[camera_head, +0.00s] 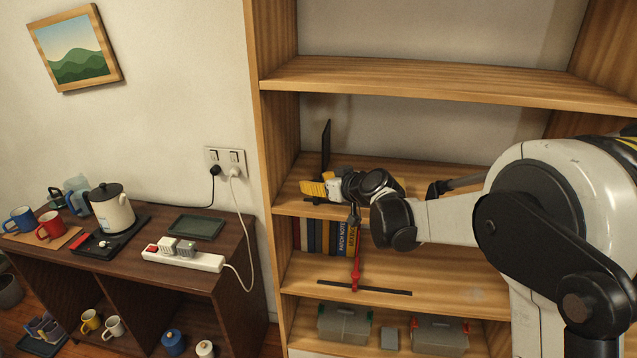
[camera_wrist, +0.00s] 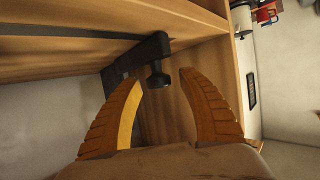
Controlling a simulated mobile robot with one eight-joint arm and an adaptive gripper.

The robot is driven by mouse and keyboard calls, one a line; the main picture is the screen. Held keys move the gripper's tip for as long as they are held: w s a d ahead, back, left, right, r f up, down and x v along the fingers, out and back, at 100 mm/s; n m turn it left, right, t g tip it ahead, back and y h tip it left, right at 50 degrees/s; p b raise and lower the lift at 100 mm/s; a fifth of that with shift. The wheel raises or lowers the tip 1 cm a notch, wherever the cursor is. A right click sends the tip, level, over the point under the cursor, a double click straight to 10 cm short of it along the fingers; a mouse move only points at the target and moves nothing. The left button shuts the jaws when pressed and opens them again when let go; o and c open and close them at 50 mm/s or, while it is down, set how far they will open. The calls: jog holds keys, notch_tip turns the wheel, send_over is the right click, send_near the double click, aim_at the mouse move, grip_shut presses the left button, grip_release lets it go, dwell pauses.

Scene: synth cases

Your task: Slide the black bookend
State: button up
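The black bookend (camera_head: 326,145) stands upright as a thin plate on the middle shelf, near the left side of the bookcase. In the wrist view the black bookend (camera_wrist: 121,68) shows with a round black knob (camera_wrist: 157,80) at its end, close to a dark rail (camera_wrist: 60,31). My gripper (camera_head: 314,188) is just in front of it in the head view. In the wrist view my gripper (camera_wrist: 161,78) has its yellow fingers spread, with the knob in line with the gap between the tips. I cannot tell whether the fingers touch it.
Below stand several books (camera_head: 327,237) and a red upright piece (camera_head: 355,262) by a dark rail (camera_head: 385,291). The upper shelf (camera_head: 400,78) is overhead. Lidded boxes (camera_head: 343,324) sit lower. A side table (camera_head: 145,285) with kettle (camera_head: 110,210) and mugs stands left.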

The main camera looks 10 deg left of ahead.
jog(key=v, duration=1.2)
jog(key=s+d+f+m+g+h+b, duration=0.1)
jog(key=s+d+f+m+h+b, duration=0.2)
jog(key=s, duration=0.7)
jog(key=s+d+f+m+g+h+b, duration=0.1)
jog(key=s+d+f+m+h+b, duration=0.1)
jog(key=s+d+f, duration=0.6)
jog(key=s+d+f+m+h+b, duration=0.3)
jog(key=s+d+f+h+b, duration=0.1)
jog(key=s+d, duration=0.8)
jog(key=shift+s+f+m+g+b, duration=0.35)
jog(key=shift+s+f+b, duration=0.25)
jog(key=shift+f+b, duration=0.4)
